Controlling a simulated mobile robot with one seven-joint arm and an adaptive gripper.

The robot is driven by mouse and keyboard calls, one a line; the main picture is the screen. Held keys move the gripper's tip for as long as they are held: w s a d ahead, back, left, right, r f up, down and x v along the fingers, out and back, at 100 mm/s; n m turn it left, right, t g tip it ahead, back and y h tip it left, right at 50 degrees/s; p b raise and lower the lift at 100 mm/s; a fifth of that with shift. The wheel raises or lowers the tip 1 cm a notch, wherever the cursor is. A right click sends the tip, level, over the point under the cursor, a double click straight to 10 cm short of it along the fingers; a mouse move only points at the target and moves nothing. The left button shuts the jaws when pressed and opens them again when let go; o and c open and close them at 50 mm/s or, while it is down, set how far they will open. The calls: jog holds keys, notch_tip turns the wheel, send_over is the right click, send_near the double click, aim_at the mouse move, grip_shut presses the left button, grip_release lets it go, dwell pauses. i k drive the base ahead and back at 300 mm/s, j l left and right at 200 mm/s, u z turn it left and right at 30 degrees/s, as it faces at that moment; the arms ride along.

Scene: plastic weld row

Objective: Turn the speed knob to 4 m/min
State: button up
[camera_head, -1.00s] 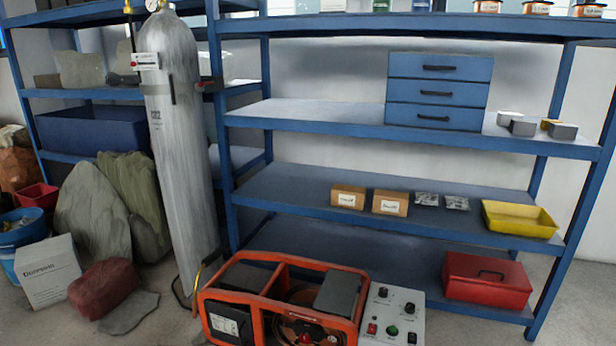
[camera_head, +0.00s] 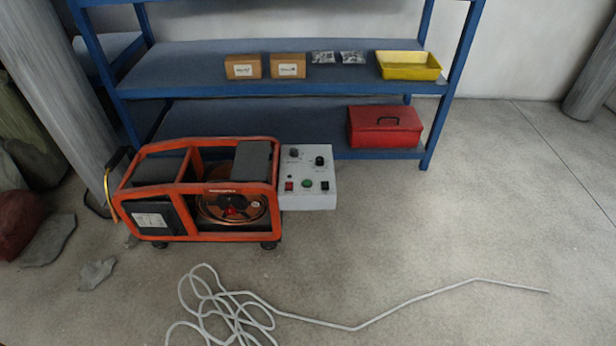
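A grey control box (camera_head: 308,197) is on the right side of an orange-framed machine (camera_head: 190,236) on the floor. Its sloping face has a dark knob (camera_head: 294,153) at upper left and another dark knob (camera_head: 320,161) at upper right. Below them are a red switch (camera_head: 289,185), a green button (camera_head: 307,183) and a black switch (camera_head: 325,186). The labels and scale are too small to read, so I cannot tell which is the speed knob or its setting. My gripper is not in view.
A blue shelf (camera_head: 250,88) stands behind the machine, with cardboard boxes, a yellow tray (camera_head: 408,57) and a red toolbox (camera_head: 385,127). A grey cylinder (camera_head: 62,95) stands at left. A white cable (camera_head: 340,326) lies loose in front. The floor at right is clear.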

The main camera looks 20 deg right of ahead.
aim_at(294, 152)
jog(key=i+l, duration=0.25)
jog(key=l, duration=0.2)
jog(key=i+l, duration=0.3)
jog(key=i+l+z, duration=0.1)
jog(key=i+l, duration=0.2)
jog(key=l, duration=0.25)
